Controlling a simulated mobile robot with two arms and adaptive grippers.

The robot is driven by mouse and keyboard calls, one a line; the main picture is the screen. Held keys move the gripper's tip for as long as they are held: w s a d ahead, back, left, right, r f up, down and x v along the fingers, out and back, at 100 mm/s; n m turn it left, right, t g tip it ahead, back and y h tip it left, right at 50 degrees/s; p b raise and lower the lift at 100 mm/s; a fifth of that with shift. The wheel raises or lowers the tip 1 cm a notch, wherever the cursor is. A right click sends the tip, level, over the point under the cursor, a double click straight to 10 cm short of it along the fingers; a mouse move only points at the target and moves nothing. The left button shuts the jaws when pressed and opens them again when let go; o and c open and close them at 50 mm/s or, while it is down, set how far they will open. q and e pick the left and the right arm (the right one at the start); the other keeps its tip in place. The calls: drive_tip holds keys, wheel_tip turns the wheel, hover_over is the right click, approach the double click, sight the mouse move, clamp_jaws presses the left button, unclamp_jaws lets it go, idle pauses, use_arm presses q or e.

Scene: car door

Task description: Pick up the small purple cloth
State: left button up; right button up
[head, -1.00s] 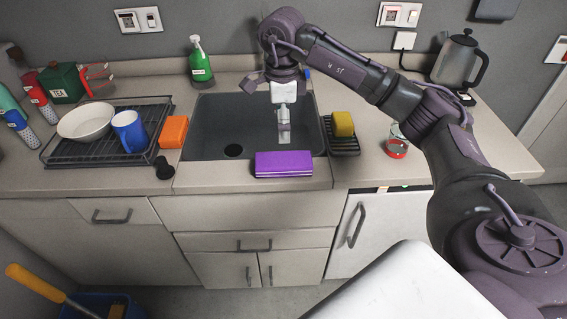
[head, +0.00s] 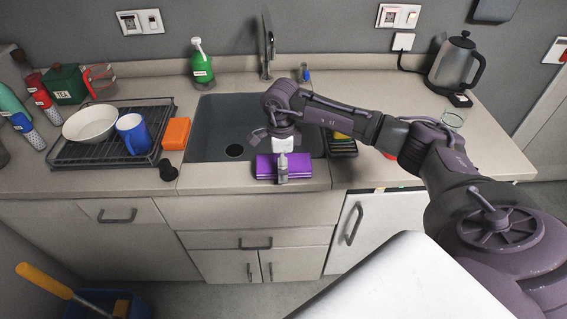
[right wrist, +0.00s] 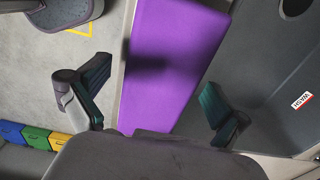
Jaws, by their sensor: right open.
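The purple cloth (head: 265,168) lies folded on the front edge of the sink, with its front side at the counter's edge. In the right wrist view the cloth (right wrist: 170,60) runs between the two fingers as a long flat strip. My right gripper (head: 282,178) is over the right part of the cloth in the head view. In the right wrist view my right gripper (right wrist: 155,100) is open, one finger on each side of the cloth, with a gap on both sides. Whether the fingertips are below the cloth's top is unclear. My left gripper is not in view.
The dark sink (head: 225,115) lies just behind the cloth. An orange sponge (head: 176,133) and a dish rack (head: 75,155) with a bowl (head: 90,123) and blue mug (head: 133,134) stand to the left. A black rack (head: 343,147) sits right of the sink, and a kettle (head: 456,65) stands farther right.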

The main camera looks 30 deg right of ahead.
drive_tip(key=shift+c, duration=0.2)
drive_tip(key=c, duration=1.2)
drive_tip(key=shift+r, duration=0.1)
